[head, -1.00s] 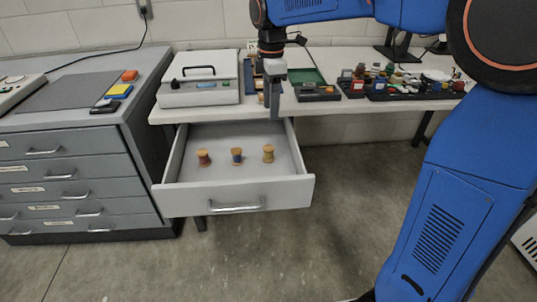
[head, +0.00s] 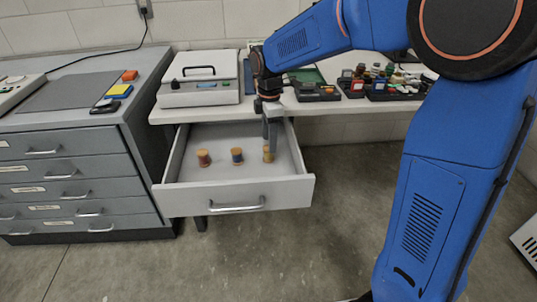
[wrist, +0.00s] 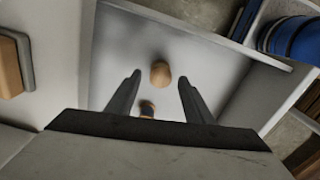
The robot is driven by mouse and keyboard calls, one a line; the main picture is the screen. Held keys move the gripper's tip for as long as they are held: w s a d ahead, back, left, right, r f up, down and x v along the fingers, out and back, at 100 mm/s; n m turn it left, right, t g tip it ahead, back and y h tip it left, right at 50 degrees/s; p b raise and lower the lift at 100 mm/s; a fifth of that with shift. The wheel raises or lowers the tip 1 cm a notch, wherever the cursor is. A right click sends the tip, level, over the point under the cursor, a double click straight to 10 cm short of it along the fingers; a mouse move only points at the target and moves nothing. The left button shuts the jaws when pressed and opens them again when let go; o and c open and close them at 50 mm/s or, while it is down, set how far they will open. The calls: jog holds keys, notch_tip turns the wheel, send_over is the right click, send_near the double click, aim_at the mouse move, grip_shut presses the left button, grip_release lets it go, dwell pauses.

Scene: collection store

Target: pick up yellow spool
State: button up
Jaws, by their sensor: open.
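The yellow spool (head: 268,154) stands upright at the right in the open drawer (head: 180,182), partly hidden by my gripper (head: 270,147). My gripper points down at it with its jaws open. In the wrist view, a round tan spool top (wrist: 160,73), apparently the yellow spool, shows between the two fingertips of my gripper (wrist: 159,77), with a gap on each side. The blue spool (head: 237,156) and the red spool (head: 204,158) stand to its left. Part of another spool (wrist: 147,108) shows lower in the wrist view.
The drawer's walls surround the spools, and its front has a metal handle (head: 237,207). The white tabletop (head: 310,107) lies just above and behind the drawer. A grey lidded case (head: 198,90) and a dark tray (head: 318,93) stand on it. A grey cabinet (head: 75,170) is at the left.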

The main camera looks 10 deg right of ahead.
jog(key=shift+s+f, duration=0.1)
jog(key=shift+f, duration=2.5)
jog(key=c, duration=1)
